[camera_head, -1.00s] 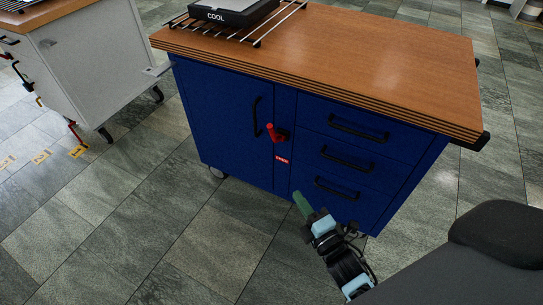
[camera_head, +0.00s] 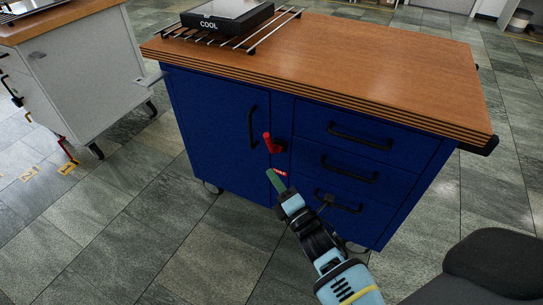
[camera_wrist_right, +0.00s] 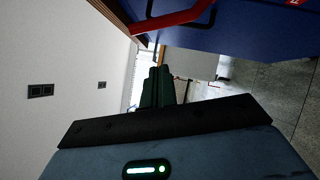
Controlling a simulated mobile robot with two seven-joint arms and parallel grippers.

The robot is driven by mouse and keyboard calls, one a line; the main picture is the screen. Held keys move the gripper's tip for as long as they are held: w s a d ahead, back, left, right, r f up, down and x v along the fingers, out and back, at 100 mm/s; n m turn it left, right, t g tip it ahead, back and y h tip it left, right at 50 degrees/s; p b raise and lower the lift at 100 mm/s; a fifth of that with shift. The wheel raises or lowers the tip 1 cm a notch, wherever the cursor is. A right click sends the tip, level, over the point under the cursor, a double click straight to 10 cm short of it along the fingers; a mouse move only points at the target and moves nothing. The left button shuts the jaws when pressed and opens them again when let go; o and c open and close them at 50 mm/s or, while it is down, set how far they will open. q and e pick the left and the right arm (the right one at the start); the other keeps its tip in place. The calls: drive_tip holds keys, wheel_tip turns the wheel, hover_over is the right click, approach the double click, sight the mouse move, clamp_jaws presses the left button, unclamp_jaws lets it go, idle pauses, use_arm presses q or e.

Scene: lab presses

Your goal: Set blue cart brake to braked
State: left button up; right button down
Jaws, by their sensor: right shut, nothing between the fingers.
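The blue cart (camera_head: 215,125) stands in the middle of the head view with a wooden top. Its red brake lever (camera_head: 270,143) sits on the front, between the left door and the drawers, and points upward. A small red label (camera_head: 280,172) is below it. The lever also shows as a red bar in the right wrist view (camera_wrist_right: 185,17). My right gripper (camera_head: 275,177), with green fingers, is shut and empty just below the lever, in front of the label area. The fingers also show in the right wrist view (camera_wrist_right: 158,85), apart from the lever. My left gripper is not in view.
A black "COOL" tray (camera_head: 228,15) lies on a metal rack (camera_head: 262,35) on the cart top. Black handles, such as the door handle (camera_head: 252,127), stick out near the lever. A white cart (camera_head: 85,80) stands at left. The floor in front is clear.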

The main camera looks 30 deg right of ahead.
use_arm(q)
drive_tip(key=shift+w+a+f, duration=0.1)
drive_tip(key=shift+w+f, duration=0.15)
use_arm(e)
drive_tip(key=w+d+r, duration=0.2)
drive_tip(key=w, duration=0.4)
